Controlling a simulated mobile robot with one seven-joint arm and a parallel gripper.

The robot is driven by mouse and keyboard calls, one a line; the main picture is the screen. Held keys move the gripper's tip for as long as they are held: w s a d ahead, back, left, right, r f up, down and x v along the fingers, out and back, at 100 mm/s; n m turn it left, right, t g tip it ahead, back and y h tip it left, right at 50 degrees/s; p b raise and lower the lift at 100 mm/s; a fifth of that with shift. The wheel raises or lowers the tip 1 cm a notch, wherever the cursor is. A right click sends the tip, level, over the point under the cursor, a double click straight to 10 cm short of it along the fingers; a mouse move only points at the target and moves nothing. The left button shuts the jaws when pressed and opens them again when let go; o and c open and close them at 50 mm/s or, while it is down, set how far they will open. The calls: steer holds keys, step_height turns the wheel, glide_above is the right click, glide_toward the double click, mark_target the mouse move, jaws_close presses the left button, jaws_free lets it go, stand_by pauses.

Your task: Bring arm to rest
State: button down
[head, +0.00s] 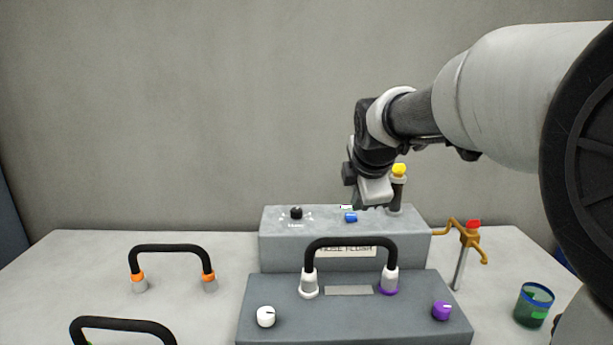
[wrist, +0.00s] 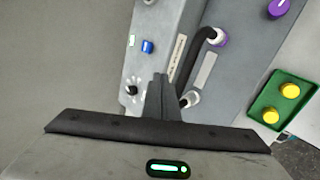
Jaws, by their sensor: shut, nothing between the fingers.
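My gripper (head: 357,204) hangs above the back grey console (head: 278,248), near its blue knob (head: 350,217). In the wrist view my gripper (wrist: 160,78) has its two dark fingers together with nothing between them. The fingers overlap part of the consoles in that view, and I cannot tell their exact height above the surface. My arm comes in from the right of the head view and bends down at the wrist.
A black hose with white and purple ends (head: 350,243) arches over the front console (head: 300,322). A yellow-topped post (head: 398,172), a brass tap with red handle (head: 473,226) and a cup (head: 533,305) stand right. Another hose (head: 172,249) is left, on open table.

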steer(key=s+d+f+m+g, duration=0.1)
steer(key=s+f+m, duration=0.2)
steer(key=s+m, duration=0.95)
steer(key=s+d+f+m+g, duration=0.1)
steer(key=s+f+m, duration=0.4)
steer(key=s, duration=1.2)
step_height(320, 180, up, 17)
steer(key=m+p, duration=0.2)
steer(key=p, duration=1.3)
